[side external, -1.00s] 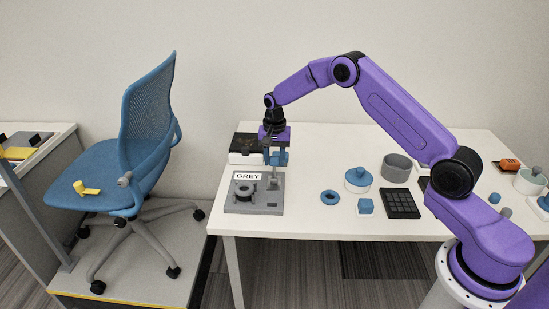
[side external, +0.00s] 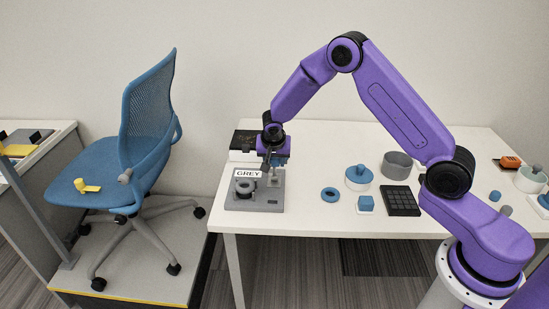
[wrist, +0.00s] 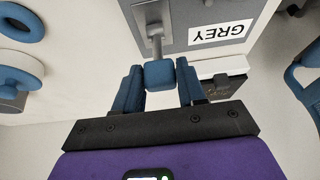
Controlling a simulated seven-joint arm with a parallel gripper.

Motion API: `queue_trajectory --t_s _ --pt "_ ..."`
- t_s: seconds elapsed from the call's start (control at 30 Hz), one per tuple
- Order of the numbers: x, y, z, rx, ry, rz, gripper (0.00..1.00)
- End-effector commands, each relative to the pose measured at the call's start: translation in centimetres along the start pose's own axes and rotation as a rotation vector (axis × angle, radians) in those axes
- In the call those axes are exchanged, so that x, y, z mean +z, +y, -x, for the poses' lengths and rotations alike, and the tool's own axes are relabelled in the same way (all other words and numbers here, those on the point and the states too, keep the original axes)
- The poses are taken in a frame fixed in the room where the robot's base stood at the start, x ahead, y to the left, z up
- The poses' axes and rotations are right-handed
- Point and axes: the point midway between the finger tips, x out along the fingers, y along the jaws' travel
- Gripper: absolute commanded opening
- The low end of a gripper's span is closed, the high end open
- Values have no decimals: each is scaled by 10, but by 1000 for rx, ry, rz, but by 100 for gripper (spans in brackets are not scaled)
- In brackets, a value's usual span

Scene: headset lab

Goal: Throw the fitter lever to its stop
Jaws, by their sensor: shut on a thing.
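The fitter (side external: 262,204) is a grey block at the table's left end, with a GREY label and a dark grey ring (side external: 244,188) on it. Its lever is a grey rod with a blue knob (wrist: 159,74). In the wrist view the rod runs from the grey base up to the knob. My gripper (side external: 273,165) is over the fitter's right rear part. In the side view the fingers largely hide the knob, and the rod's exact tilt is unclear.
A black-topped white box (side external: 243,143) stands behind the fitter. The back of the table is mostly clear.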

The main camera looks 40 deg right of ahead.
Motion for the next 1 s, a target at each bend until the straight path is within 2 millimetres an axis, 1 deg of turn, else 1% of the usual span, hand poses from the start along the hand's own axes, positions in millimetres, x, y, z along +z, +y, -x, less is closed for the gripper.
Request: queue_trajectory --t_s 0.4,1.0 --pt "17 -1 6 0 215 7 0" --pt "37 -1 6 0 485 1 0"
